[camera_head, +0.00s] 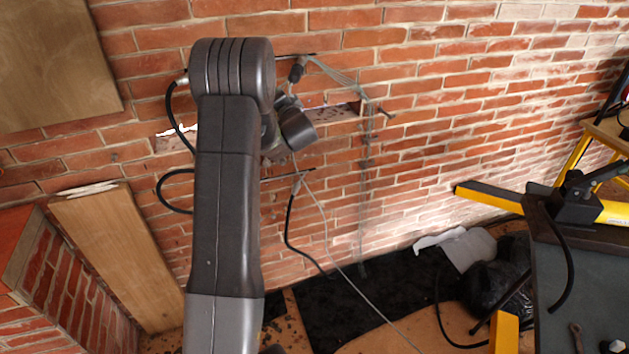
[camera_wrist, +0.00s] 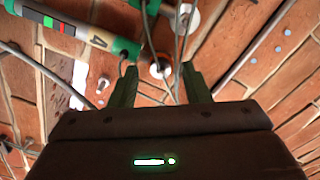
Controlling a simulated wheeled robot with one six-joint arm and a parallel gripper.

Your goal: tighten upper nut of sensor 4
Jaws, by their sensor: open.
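Sensor 4 (camera_wrist: 88,37) is a pale tube with green ends and a black "4", at the upper left of the wrist view. Small coloured lights sit along its left part. A white round piece with a dark centre (camera_wrist: 160,69) lies against the brick wall between my fingers in the picture. Another pale round piece (camera_wrist: 184,18) is higher up. I cannot tell which is the upper nut. My gripper (camera_wrist: 158,77) is open, with its two green fingers pointing at the wall. Contact with the round piece cannot be told. In the head view my arm hides most of this spot.
Loose grey cables (camera_wrist: 150,42) cross in front of the fingers. A grey rod (camera_wrist: 262,45) runs at the right. In the head view, wooden boards (camera_head: 125,255) stand at the left. A yellow-framed bench (camera_head: 585,285) and black bags (camera_head: 497,287) are at the right.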

